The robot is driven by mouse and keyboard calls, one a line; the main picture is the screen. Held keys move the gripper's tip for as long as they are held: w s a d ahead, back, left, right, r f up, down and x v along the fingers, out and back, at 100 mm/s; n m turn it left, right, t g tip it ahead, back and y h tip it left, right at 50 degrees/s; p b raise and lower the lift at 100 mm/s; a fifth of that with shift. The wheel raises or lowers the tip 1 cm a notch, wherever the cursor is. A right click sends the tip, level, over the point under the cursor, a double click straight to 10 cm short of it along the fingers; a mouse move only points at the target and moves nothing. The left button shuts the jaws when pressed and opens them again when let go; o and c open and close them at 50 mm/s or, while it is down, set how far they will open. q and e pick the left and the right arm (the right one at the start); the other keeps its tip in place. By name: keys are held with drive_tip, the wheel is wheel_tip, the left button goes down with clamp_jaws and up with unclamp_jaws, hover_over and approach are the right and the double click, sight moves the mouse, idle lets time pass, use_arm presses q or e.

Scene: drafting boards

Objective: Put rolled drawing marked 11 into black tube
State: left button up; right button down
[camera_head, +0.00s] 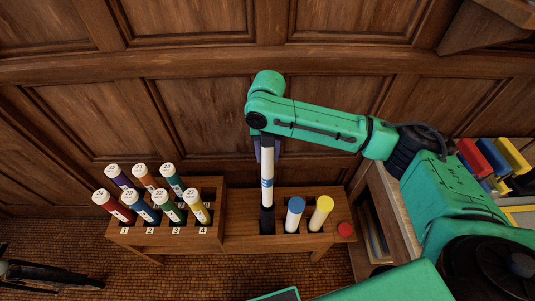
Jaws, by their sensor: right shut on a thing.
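My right gripper (266,148) hangs from the green arm, shut on the upper end of a white rolled drawing (267,165) with blue marks near its lower part. The roll stands upright, its lower end meeting the black tube (267,222) in the right wooden rack; how deep it sits inside cannot be told. No number 11 is readable on it. A dark shape at the lower left looks like my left gripper (60,276); its jaws are unclear.
A blue-topped tube (293,216) and a yellow-topped tube (319,215) stand right of the black tube. A round red piece (345,229) is at the rack's right end. The left rack (216,210) holds several numbered coloured rolls. A panelled wall is behind.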

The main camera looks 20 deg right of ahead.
sight(268, 166)
drive_tip(key=shift+s+f, duration=0.15)
drive_tip(key=shift+f, duration=0.35)
drive_tip(key=shift+s+f+b, duration=0.15)
drive_tip(key=shift+f+b, duration=0.15)
drive_tip(key=shift+f, duration=0.05)
wheel_tip(268, 166, down, 4)
drive_tip(key=shift+r+b, duration=0.2)
drive_tip(key=shift+b, duration=0.5)
drive_tip(key=shift+f+b, duration=2.4)
drive_tip(key=shift+f, duration=2.6)
use_arm(q)
wheel_tip(268, 166, down, 7)
drive_tip(key=s, duration=0.1)
